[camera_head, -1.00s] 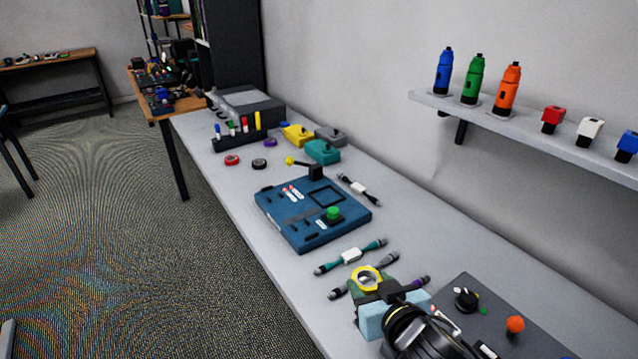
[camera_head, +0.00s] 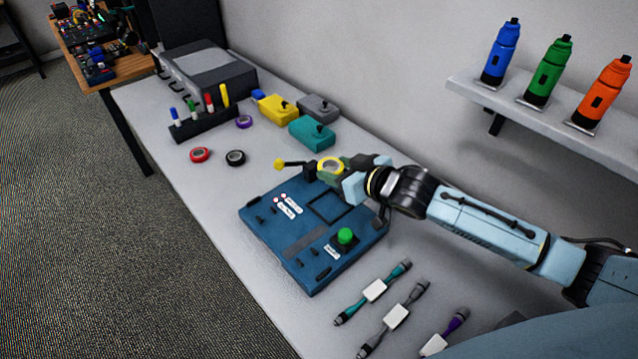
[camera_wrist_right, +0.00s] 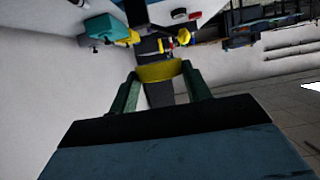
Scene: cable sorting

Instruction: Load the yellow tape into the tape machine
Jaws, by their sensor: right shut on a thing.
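The yellow tape (camera_head: 330,166) is a yellow ring held in my right gripper (camera_head: 334,172). In the right wrist view the yellow tape (camera_wrist_right: 159,71) sits between the two green fingers of the gripper (camera_wrist_right: 161,82). The tape machine (camera_head: 300,245) is a blue box on the table with a square black outlined recess, a green button (camera_head: 345,236), white labels and small black slots. The gripper and tape are above the back edge of the machine, beside its yellow-tipped lever (camera_head: 281,164). My left gripper is not in view.
A red tape (camera_head: 200,155), a black tape (camera_head: 235,158) and a purple tape (camera_head: 244,122) lie behind the machine. Yellow, grey and teal boxes (camera_head: 312,133) stand farther back. Several cables (camera_head: 373,290) lie in front. A shelf with bottles (camera_head: 548,72) is at right.

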